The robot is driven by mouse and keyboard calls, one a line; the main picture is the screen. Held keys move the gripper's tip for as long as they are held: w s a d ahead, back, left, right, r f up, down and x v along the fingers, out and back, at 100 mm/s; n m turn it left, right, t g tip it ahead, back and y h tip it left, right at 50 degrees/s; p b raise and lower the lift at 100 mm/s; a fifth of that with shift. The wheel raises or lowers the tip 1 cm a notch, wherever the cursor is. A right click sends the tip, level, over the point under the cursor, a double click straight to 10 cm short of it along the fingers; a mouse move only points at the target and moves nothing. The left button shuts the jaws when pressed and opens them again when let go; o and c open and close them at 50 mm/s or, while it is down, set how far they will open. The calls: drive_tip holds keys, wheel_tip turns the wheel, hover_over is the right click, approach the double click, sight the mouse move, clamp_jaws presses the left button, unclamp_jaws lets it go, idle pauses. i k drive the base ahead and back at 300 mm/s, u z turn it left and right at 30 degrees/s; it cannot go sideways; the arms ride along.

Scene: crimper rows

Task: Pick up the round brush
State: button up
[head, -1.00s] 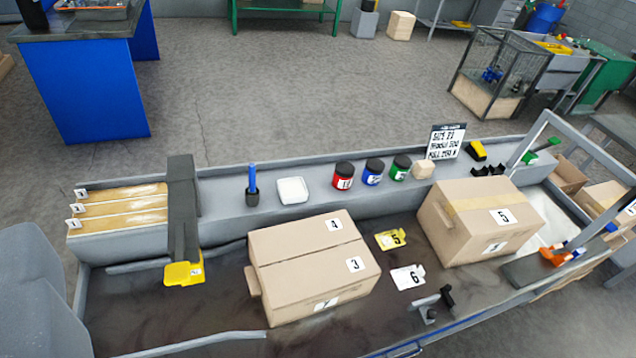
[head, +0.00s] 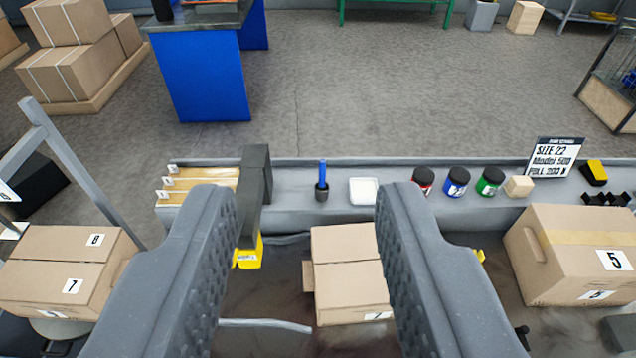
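An upright blue handle (head: 322,173) with a dark round base stands on the grey ledge along the back of the workbench. It looks like the round brush; I cannot tell whether the dark part is bristles or a cup. My gripper (head: 308,200) is open and empty. Its two grey padded fingers reach up from the bottom of the picture, wide apart. In the picture the blue handle shows between the fingertips, beyond them, and nothing touches it.
A white dish (head: 363,191) sits just right of the handle. A dark upright block (head: 256,190) stands left of it. Red, blue (head: 457,182) and green jars are farther right. A cardboard box (head: 345,275) is in front, partly hidden by my right finger.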

sight(322, 187)
drive_tip(key=z, duration=0.1)
drive_tip(key=i, duration=1)
drive_tip(key=u, duration=0.1)
